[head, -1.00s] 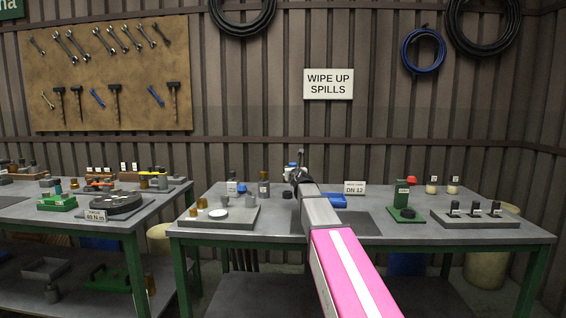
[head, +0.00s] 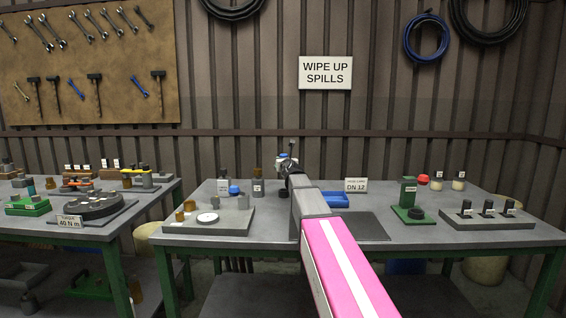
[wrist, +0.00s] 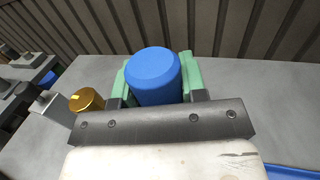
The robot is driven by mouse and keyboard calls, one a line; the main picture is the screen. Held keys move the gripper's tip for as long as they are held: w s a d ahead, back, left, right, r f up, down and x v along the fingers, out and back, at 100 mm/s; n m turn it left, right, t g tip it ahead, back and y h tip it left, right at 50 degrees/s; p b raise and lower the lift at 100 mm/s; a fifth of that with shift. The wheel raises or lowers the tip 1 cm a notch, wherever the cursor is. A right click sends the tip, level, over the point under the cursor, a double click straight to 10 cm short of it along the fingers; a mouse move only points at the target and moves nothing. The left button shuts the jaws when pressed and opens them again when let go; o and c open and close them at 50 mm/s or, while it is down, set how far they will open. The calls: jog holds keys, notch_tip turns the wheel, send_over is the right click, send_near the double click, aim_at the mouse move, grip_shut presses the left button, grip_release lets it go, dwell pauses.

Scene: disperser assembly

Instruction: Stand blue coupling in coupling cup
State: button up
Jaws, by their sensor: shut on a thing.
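The blue coupling (wrist: 154,76) is between the pale green fingers of my gripper (wrist: 155,90) in the wrist view, and the gripper is shut on it. Its rounded top faces the camera and its lower end is hidden by the gripper. In the head view my gripper (head: 287,162) is above the back of the middle bench, and a bit of blue shows at its end. I cannot tell which part is the coupling cup.
Labelled bottles (head: 258,188) and a small blue part (head: 234,190) stand behind the tray. A blue bin (head: 335,201), a green stand (head: 408,198) and a rack (head: 500,222) are to the right. In the wrist view a brass cylinder (wrist: 87,100) stands left of the gripper.

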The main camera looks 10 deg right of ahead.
jog(key=shift+f, duration=2.75)
jog(key=shift+f, duration=1.9)
jog(key=o, duration=1.3)
jog(key=shift+c, duration=0.2)
jog(key=shift+s, duration=0.15)
jog(key=s, duration=1)
jog(key=shift+s+d, duration=0.3)
jog(key=shift+d, duration=0.05)
